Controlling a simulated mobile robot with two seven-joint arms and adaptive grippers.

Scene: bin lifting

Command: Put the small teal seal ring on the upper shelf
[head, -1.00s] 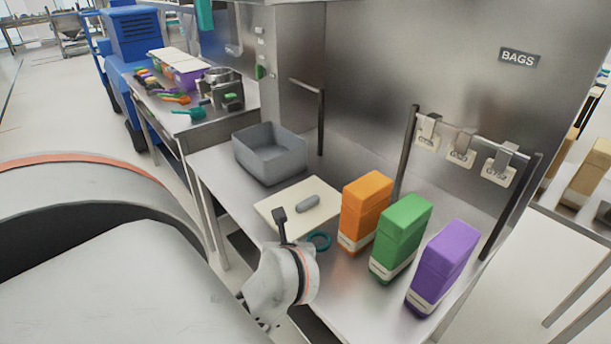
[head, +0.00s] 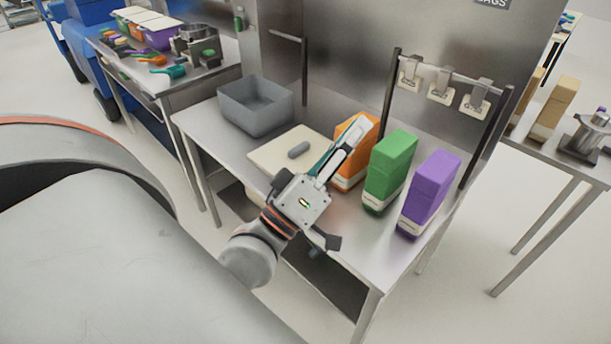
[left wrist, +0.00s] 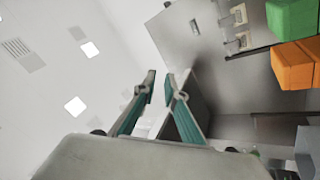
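My left gripper (head: 345,138) is raised over the steel table (head: 222,145), its fingers pointing up and away, in front of the orange box in the head view. In the left wrist view the gripper (left wrist: 157,88) has its teal-lined fingers apart, with nothing held between them. The small teal seal ring shows in neither view now; earlier it lay on the table beside the cream board (head: 268,155), a spot my gripper and wrist now cover. I cannot make out the upper shelf for certain. My right gripper is not in view.
A grey bin (head: 255,112) stands at the table's back left. Orange (head: 366,130), green (head: 389,170) and purple (head: 430,190) boxes stand close to the gripper's right. Behind them is a hook rail (head: 450,75).

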